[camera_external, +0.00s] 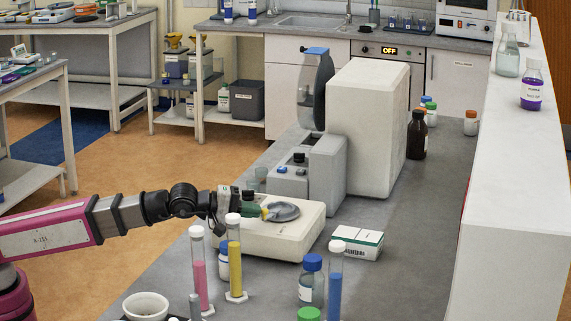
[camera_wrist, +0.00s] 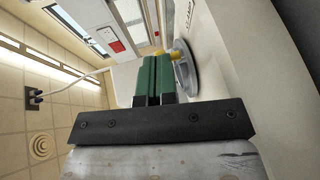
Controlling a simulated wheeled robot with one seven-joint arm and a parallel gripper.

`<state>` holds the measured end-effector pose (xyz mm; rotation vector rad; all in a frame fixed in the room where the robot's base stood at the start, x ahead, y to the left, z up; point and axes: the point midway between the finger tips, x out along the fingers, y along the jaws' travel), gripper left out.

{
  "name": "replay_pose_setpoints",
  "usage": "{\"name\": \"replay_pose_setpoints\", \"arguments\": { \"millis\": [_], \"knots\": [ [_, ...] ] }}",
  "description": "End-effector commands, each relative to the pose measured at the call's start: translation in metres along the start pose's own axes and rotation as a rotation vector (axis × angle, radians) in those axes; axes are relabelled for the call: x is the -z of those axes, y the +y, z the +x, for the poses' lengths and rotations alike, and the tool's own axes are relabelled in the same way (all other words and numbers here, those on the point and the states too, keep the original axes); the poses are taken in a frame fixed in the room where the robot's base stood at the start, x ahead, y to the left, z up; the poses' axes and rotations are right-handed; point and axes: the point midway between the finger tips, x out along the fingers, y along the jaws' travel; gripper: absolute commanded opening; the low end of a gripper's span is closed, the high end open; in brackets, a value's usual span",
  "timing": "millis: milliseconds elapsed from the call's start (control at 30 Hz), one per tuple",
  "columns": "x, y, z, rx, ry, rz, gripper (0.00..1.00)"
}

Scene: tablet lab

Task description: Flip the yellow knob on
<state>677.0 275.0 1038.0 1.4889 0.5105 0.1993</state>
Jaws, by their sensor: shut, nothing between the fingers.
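The yellow knob (camera_external: 265,213) shows as a small yellow spot at the tips of my gripper, by the left side of the grey round plate (camera_external: 284,212) on the low white device (camera_external: 310,229). In the wrist view the yellow knob (camera_wrist: 174,54) sits just beyond the fingertips, beside the grey plate (camera_wrist: 186,70), and is partly hidden by the fingers. My gripper (camera_external: 258,212) is level above the device, coming from the left. In the wrist view its green fingers (camera_wrist: 155,58) are shut together and empty. I cannot tell whether they touch the knob.
A grey instrument (camera_external: 325,170) and a large white box (camera_external: 370,125) stand behind the device. Tubes with pink (camera_external: 199,285), yellow (camera_external: 235,270) and blue (camera_external: 335,295) contents stand in front. A small carton (camera_external: 352,248) lies to the right.

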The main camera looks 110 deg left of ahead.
Motion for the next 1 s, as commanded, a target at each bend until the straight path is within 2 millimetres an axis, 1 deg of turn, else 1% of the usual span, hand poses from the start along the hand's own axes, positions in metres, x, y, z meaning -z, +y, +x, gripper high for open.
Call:
{"name": "replay_pose_setpoints", "arguments": {
  "millis": [67, 267, 433, 567, 800, 900, 1000],
  "knots": [
    [-0.003, 0.001, 0.002, 0.0, 0.0, 0.0, 0.0],
    [-0.002, 0.0, 0.001, 0.0, 0.0, 0.0, 0.0],
    [-0.002, 0.0, -0.007, 0.0, 0.0, 0.0, 0.0],
    [-0.002, -0.001, -0.022, 0.0, -0.001, 0.0, 0.0],
    [-0.002, -0.001, -0.06, -0.001, -0.001, 0.0, 0.0],
    [-0.002, -0.001, -0.07, -0.001, -0.001, 0.0, 0.0],
    [-0.002, 0.0, -0.074, 0.0, 0.0, 0.0, 0.0]
  ]
}}
